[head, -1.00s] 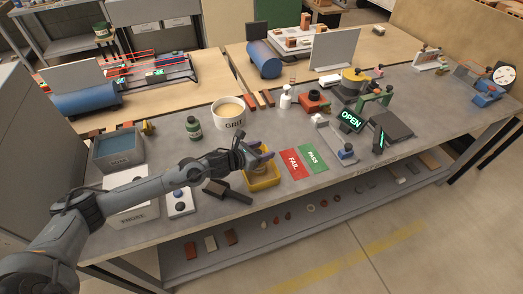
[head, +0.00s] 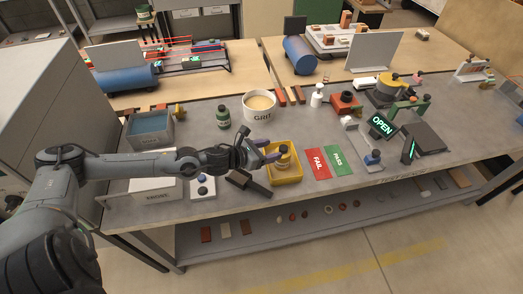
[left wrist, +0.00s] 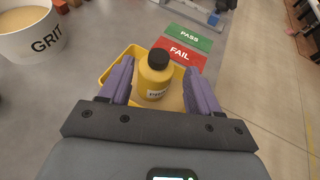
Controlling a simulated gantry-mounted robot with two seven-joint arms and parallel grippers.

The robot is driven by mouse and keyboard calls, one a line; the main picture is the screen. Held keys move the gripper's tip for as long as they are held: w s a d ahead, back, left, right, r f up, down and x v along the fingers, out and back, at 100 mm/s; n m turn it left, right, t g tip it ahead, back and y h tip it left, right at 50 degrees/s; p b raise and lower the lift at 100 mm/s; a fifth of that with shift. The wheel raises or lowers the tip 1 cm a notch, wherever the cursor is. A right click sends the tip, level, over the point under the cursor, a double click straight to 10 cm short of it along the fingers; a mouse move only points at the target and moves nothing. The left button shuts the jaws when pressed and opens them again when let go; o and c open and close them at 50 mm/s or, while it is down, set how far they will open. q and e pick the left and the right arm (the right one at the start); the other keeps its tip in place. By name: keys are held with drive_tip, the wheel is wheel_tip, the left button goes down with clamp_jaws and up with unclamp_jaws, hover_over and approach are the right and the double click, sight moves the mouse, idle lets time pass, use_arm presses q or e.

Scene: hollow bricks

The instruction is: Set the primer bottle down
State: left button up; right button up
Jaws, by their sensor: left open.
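The primer bottle (left wrist: 155,76) is yellow with a black cap and a partly hidden label. It stands upright inside the yellow tray (left wrist: 112,73), which also shows in the head view (head: 289,180). In the head view the bottle (head: 284,160) is small, at the tips of my left gripper (head: 269,152). My left gripper is open, and in the left wrist view its purple fingers (left wrist: 158,72) stand on either side of the bottle, with a gap visible. My right gripper is in neither view.
Red FAIL (head: 317,163) and green PASS (head: 338,160) cards lie right of the tray. A white GRIT tub (head: 259,108) and a green bottle (head: 223,117) stand behind. A dark block (head: 248,184) lies left of the tray, near the table's front edge.

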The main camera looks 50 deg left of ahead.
use_arm(q)
drive_tip(key=s+d+f+n, duration=0.1)
drive_tip(key=s+n, duration=0.1)
drive_tip(key=s+d+f+n+y, duration=0.1)
drive_tip(key=s+d+n, duration=0.1)
drive_tip(key=n, duration=0.1)
drive_tip(key=s+d+f+n+g, duration=0.1)
drive_tip(key=s+n, duration=0.1)
drive_tip(key=n, duration=0.1)
drive_tip(key=shift+s+d+f, duration=0.15)
drive_tip(key=shift+d+f, duration=0.2)
drive_tip(key=shift+d, duration=0.05)
drive_tip(key=s+d+f+n+g, duration=0.1)
drive_tip(key=s+d+n+g, duration=0.2)
drive_tip(key=s+n, duration=0.3)
drive_tip(key=s+d+f+n+g, duration=0.2)
drive_tip(key=s+d+n, duration=0.3)
drive_tip(key=n, duration=0.7)
drive_tip(key=s+d+f+n+g+y, duration=0.1)
drive_tip(key=s+d+n+g, duration=0.2)
drive_tip(key=s+n, duration=0.5)
drive_tip(key=shift+s+d+f+n+g, duration=0.4)
drive_tip(key=shift+d+n, duration=0.2)
drive_tip(key=shift+n, duration=0.3)
drive_tip(key=shift+r, duration=0.1)
